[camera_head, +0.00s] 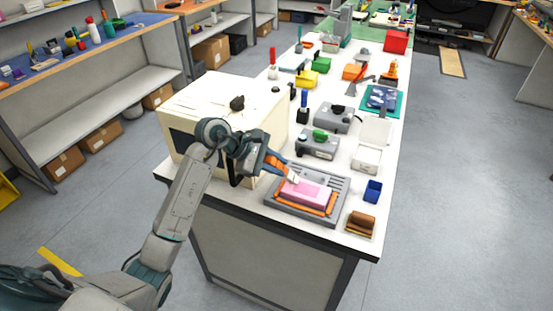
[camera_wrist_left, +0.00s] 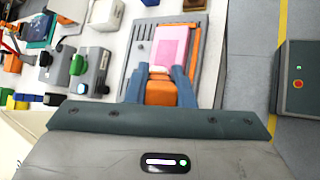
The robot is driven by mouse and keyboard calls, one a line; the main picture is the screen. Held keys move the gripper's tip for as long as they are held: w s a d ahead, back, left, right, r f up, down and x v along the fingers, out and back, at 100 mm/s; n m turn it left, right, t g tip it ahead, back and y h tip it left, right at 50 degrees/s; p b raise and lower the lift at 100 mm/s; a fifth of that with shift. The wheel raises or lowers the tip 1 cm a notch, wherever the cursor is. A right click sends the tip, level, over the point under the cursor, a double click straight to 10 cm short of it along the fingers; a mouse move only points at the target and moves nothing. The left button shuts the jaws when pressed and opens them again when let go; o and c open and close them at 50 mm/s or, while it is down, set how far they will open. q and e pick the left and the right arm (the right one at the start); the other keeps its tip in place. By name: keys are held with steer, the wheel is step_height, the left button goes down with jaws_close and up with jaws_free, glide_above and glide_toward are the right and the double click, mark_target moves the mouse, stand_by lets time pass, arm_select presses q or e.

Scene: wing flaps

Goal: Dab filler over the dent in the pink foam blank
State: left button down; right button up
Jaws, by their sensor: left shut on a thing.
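The pink foam blank (camera_head: 306,193) lies in a grey tray-like fixture (camera_head: 272,200) with orange strips along its sides, near the table's front corner. It also shows in the left wrist view (camera_wrist_left: 170,46). My left gripper (camera_head: 277,164) is shut on an orange-handled tool (camera_wrist_left: 161,93) with a pale flat tip (camera_head: 293,179). The tip is at the blank's rear left edge in the head view; I cannot tell whether it touches. In the left wrist view the blue fingers flank the orange handle. I cannot make out the dent. My right gripper is out of view.
A dark blue cup (camera_head: 373,191) and a brown block on a small tray (camera_head: 360,222) stand right of the fixture. Grey devices (camera_head: 317,145) and an open white box (camera_head: 368,156) stand behind it. A large cream box (camera_head: 190,100) stands left, close to my arm.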

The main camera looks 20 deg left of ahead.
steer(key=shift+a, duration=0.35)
arm_select(q)
steer(key=shift+f, duration=0.1)
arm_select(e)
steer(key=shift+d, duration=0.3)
arm_select(q)
steer(key=shift+f, duration=0.1)
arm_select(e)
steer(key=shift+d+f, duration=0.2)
arm_select(q)
steer(key=shift+f+b, duration=0.35)
steer(key=shift+b, duration=0.25)
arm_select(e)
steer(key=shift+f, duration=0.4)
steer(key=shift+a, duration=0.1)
